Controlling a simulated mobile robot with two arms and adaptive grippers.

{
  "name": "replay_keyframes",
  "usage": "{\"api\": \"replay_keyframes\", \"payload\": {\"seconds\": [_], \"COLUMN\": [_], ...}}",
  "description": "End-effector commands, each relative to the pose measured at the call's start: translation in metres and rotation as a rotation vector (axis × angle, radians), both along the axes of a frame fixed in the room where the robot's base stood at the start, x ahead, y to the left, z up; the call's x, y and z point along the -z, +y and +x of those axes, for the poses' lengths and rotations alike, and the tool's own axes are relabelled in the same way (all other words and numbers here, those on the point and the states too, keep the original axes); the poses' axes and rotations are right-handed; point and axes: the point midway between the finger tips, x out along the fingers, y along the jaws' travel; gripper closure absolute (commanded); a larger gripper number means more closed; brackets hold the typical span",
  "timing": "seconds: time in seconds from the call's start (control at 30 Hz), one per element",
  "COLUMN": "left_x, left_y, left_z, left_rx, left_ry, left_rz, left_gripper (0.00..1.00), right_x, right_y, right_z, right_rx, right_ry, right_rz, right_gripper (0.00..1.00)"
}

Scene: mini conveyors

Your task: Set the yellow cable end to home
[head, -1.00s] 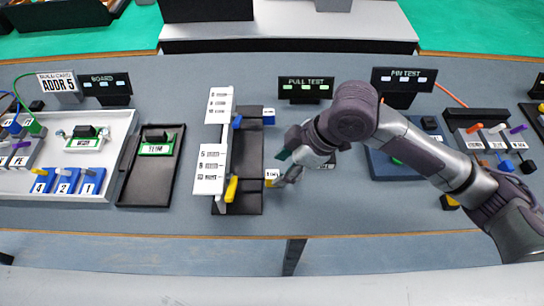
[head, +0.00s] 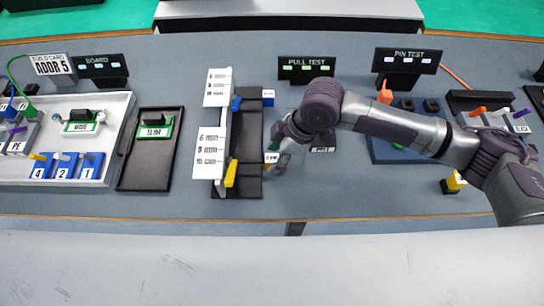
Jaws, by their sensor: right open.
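A yellow lever-like piece (head: 231,173) leans against the lower white marked card (head: 208,158) of a black fixture in the middle of the table. A small white label with a yellow edge (head: 271,157) sits just right of the fixture, partly covered by my right gripper. My right gripper (head: 276,153) is open beside the fixture's right edge, to the right of the yellow piece and apart from it. Nothing shows between its fingers, though its tips are small and partly hidden. My left gripper is not in view.
A blue piece (head: 236,104) stands at the fixture's upper part. A black tray (head: 130,180) and a white tray (head: 120,112) lie left. The pull test sign (head: 306,68) stands behind my arm. A yellow-and-black block (head: 455,183) sits at right. The front table strip is mostly clear.

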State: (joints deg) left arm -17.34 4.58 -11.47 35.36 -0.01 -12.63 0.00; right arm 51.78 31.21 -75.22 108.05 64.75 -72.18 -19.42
Motion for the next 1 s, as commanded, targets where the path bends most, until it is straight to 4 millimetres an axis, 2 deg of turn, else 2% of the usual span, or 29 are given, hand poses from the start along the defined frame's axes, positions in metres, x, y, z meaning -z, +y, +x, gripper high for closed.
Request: {"api": "replay_keyframes", "payload": {"seconds": [0.2, 0.53, 0.83, 0.87, 1.0], "left_x": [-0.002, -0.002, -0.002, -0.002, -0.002], "left_y": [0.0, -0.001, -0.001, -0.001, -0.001], "left_z": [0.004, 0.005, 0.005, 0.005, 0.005], "left_rx": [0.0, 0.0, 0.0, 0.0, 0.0], "left_ry": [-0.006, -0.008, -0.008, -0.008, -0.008], "left_rz": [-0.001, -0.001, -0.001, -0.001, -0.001], "left_gripper": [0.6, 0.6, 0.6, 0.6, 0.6], "right_x": [0.019, 0.021, 0.021, 0.021, 0.021], "right_y": [0.008, 0.009, 0.009, 0.009, 0.009], "right_z": [0.0, 0.0, 0.0, 0.0, 0.0], "right_rx": [-0.001, 0.0, 0.0, 0.0, 0.0], "right_ry": [0.0, -0.001, -0.001, -0.001, 0.0], "right_rz": [0.0, 0.001, 0.001, 0.001, 0.001], "right_gripper": [0.46, 0.47, 0.97, 1.0, 1.0]}}
